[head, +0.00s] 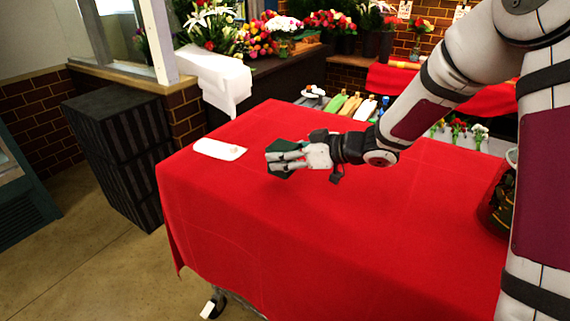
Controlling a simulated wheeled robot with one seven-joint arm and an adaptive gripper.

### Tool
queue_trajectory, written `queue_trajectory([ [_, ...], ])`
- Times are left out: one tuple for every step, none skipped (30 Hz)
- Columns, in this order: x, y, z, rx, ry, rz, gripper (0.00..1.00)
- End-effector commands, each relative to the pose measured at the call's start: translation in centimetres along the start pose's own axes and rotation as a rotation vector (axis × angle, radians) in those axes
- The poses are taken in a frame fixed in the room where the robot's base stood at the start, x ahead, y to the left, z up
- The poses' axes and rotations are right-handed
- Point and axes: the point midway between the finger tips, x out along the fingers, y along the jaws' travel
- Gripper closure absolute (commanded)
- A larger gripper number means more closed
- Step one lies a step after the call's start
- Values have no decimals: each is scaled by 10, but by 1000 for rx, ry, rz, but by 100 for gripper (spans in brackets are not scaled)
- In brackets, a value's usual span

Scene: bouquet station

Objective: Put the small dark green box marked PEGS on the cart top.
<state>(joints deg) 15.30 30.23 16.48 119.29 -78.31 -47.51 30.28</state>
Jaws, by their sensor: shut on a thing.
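My gripper (274,160) is shut on a small dark green box (282,145). Parts of the box show above and below the fingers. The rest of it is hidden, and no PEGS marking can be read. The box is over the left part of a red-covered top (330,220). A caster shows below its cloth, so this appears to be the cart top. I cannot tell whether the box touches the cloth or hangs just above it.
A white card (219,149) lies left of the gripper. A glass container (497,205) stands at the right edge. Flowers (285,27) and wrapped items (350,104) are behind. A dark striped cabinet (120,155) stands left. The red top's front is clear.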

Motion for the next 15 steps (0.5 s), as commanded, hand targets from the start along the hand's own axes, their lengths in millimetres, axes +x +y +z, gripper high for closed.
queue_trajectory([
  [1,2,0,0,1,0,84],
  [2,3,0,0,1,0,84],
  [4,5,-1,0,0,0,84],
  [5,8,-1,0,0,0,84],
  [7,10,-1,-1,1,0,84],
  [9,9,7,3,-1,-2,84],
  [11,8,12,4,-1,-2,84],
  [13,8,16,5,-2,-2,84],
  [15,8,22,4,-2,-2,84],
  [17,8,26,5,-1,-2,84],
  [18,8,29,4,-1,-1,84],
  [19,8,31,2,-1,-1,84],
  [19,8,32,2,0,0,84],
  [19,8,32,1,0,0,84],
  [19,8,31,0,0,0,84],
])
